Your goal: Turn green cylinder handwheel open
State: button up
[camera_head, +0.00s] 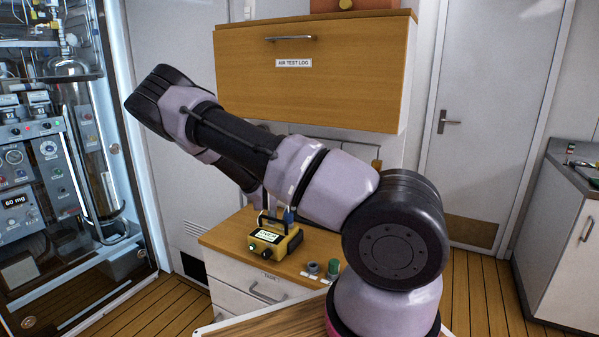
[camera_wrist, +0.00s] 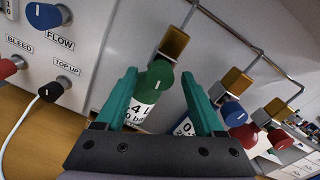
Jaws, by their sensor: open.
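The green handwheel (camera_wrist: 159,74) shows in the wrist view. It is a round green knob with a white mark, below a brass valve block (camera_wrist: 174,44). A white label with partly hidden print shows just below it on the cylinder (camera_wrist: 141,112). My gripper (camera_wrist: 159,77) is open, with one teal finger to each side of the handwheel and gaps visible on both sides. I cannot tell how deep the wheel sits between the fingers. In the head view my arm hides the gripper and the green handwheel.
To the right in the wrist view are a blue handwheel (camera_wrist: 235,113) and a red handwheel (camera_wrist: 279,138), with thin metal pipes above. At left is a panel with a blue FLOW knob (camera_wrist: 45,15). A yellow meter (camera_head: 275,240) stands on the wooden counter (camera_head: 228,236).

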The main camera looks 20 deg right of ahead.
jog(key=v, duration=1)
jog(key=shift+s+a, duration=0.25)
jog(key=shift+s, duration=0.05)
jog(key=s+d+r+m+g+y, duration=0.2)
jog(key=s+r+m+g, duration=0.3)
jog(key=s+m, duration=0.4)
jog(key=s+d+r+m+g+y, duration=0.3)
jog(key=s+m+g, duration=0.3)
jog(key=m, duration=0.6)
jog(key=s+a+r+m+t+y, duration=0.3)
jog(key=s+a+r+m+y, duration=0.2)
jog(key=r, duration=0.5)
jog(key=s+a+r+m+t+y, duration=0.3)
jog(key=s+a+r+m+y, duration=0.2)
jog(key=s+a+r+m, duration=0.3)
notch_tip(320, 180, up, 2)
jog(key=shift+r+m+t+y, duration=0.3)
jog(key=shift+m+t, duration=0.1)
jog(key=shift+m, duration=0.1)
